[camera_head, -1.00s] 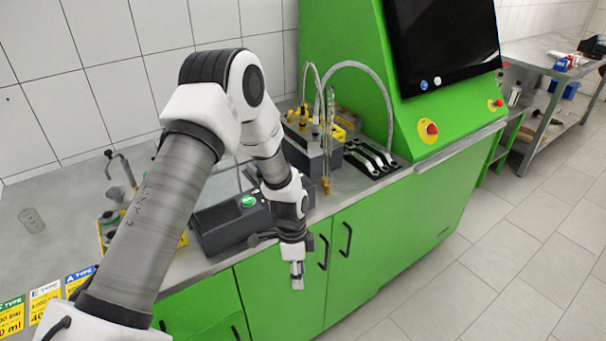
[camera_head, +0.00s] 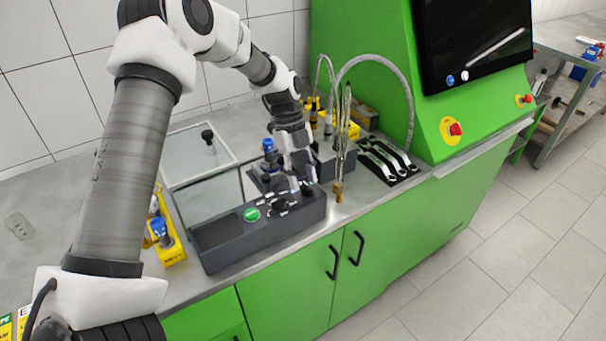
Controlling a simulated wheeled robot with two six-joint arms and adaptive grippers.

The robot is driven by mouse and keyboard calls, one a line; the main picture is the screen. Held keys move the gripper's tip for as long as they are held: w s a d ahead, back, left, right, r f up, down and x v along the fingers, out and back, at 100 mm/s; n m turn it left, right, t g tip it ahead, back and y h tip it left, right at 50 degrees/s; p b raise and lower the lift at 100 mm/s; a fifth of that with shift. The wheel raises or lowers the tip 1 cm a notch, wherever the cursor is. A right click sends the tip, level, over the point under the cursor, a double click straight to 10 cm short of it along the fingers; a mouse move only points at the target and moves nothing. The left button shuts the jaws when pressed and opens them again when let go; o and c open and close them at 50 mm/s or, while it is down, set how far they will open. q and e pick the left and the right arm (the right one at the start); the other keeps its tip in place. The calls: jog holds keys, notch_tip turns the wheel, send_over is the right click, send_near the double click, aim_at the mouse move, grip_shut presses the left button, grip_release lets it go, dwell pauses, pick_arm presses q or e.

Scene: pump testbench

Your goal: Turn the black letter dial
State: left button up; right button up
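A dark grey control box (camera_head: 225,249) stands on the steel bench, with a green button (camera_head: 251,214) on its top. Right of the button is a black dial (camera_head: 279,204) with small white markings around it; I cannot read the letters. My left gripper (camera_head: 301,186) points down over the right end of the box, just right of and a little behind the dial. It looks apart from the dial. Its fingers are too small and blurred to tell whether they are open or shut. My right gripper is not in view.
A hose (camera_head: 409,100) arches behind the box, and a brass-tipped line (camera_head: 338,190) hangs near its right end. Wrenches lie on a black mat (camera_head: 408,177) to the right. A yellow holder (camera_head: 171,252) stands left of the box. A green cabinet with a screen (camera_head: 475,42) rises at right.

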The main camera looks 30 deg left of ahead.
pick_arm(q)
jog(key=shift+w+d+f, duration=0.1)
jog(key=shift+w+f, duration=0.9)
jog(key=shift+f, duration=0.25)
jog(key=shift+s+r, duration=0.4)
jog(key=shift+s, duration=0.1)
grip_shut()
jog(key=shift+w+f, duration=0.1)
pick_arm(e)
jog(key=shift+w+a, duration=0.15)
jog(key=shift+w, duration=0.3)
